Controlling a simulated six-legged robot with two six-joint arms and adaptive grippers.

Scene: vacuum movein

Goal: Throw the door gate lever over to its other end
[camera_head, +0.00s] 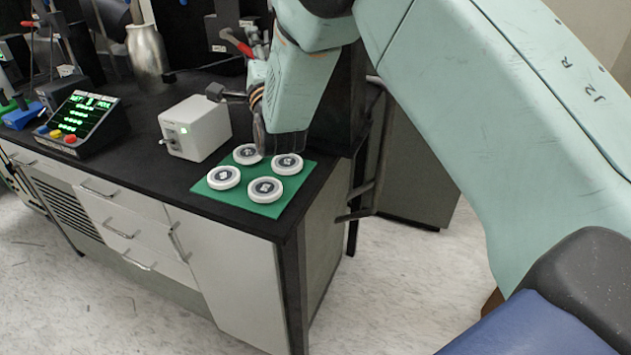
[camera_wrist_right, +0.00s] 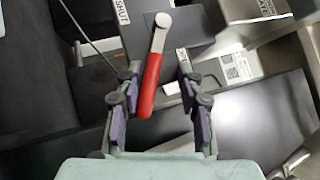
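A lever with a bright metal arm and a red grip (camera_wrist_right: 151,85) shows in the right wrist view. It is mounted on a dark block (camera_wrist_right: 190,25), with a label reading SHUT near its upper left. My right gripper (camera_wrist_right: 161,72) is open, with its purple-padded fingers on either side of the red grip. The grip lies closer to the left finger; whether they touch I cannot tell. In the head view the red grip (camera_head: 238,44) shows beside my right gripper (camera_head: 257,42), which is partly hidden by its own arm. My left gripper is not in view.
A green mat (camera_head: 262,206) with several white discs lies at the bench's front corner. A white box (camera_head: 195,128) stands behind it. A lit display console (camera_head: 85,120) is left. A metal flask (camera_head: 147,52) stands behind. Another red-handled lever (camera_head: 27,24) is far left.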

